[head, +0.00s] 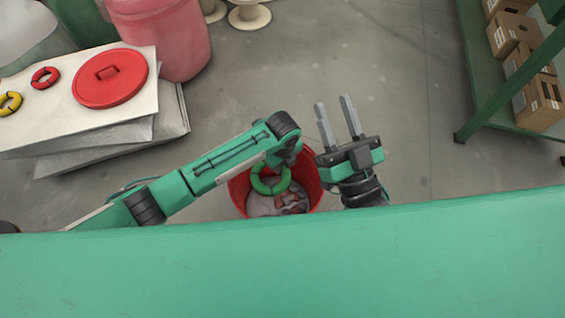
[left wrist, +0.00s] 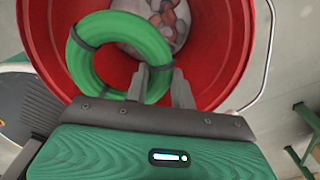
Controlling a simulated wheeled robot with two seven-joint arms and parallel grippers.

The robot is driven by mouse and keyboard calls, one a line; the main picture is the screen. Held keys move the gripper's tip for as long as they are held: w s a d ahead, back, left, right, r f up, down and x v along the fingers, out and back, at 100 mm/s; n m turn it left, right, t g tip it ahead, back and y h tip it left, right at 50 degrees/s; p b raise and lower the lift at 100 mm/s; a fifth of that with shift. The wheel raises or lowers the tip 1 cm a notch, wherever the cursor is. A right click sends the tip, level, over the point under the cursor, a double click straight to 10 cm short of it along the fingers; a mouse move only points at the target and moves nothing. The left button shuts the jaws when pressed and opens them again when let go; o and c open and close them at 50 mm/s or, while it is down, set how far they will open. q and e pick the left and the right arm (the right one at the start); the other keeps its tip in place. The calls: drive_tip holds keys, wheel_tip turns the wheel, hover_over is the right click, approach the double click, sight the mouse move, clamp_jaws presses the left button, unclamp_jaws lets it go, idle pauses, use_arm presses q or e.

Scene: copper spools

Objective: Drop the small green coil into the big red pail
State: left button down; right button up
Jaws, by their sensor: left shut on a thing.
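The small green coil (head: 270,180) is a ring with dark bands, held over the mouth of the big red pail (head: 238,192). My left gripper (left wrist: 160,80) is shut on the coil's near side; in the head view my own arm mostly hides its fingers. In the left wrist view the coil (left wrist: 82,62) overlaps the pail's opening, and the pail (left wrist: 215,65) surrounds it in the picture. Grey and reddish contents show in the pail. My right gripper (head: 338,122) is open and empty, to the right of the pail.
A white-topped stack (head: 100,130) at the left holds a red lid (head: 110,78), a small red coil (head: 45,77) and a yellow coil (head: 10,103). A pink barrel (head: 165,40) stands behind it. A green shelf (head: 478,110) with cardboard boxes (head: 538,105) is at the right. The middle floor is clear.

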use_arm(q)
drive_tip(key=shift+f+b, duration=0.5)
drive_tip(key=shift+f, duration=0.05)
use_arm(e)
drive_tip(key=shift+s+d+r+t+y, duration=0.1)
drive_tip(key=shift+s+d+r+t, duration=0.2)
drive_tip(key=shift+r+t, duration=0.35)
drive_tip(key=shift+s+d+r+t+y, duration=0.1)
drive_tip(key=shift+s+d+r+t, duration=0.15)
drive_tip(key=shift+r+t, duration=0.45)
drive_tip(key=shift+s+d+r+t+y, duration=0.1)
drive_tip(key=shift+s+d+r+t, duration=0.2)
drive_tip(key=shift+r, duration=0.6)
drive_tip(key=shift+w, duration=0.1)
use_arm(q)
drive_tip(key=c, duration=1.1)
unclamp_jaws()
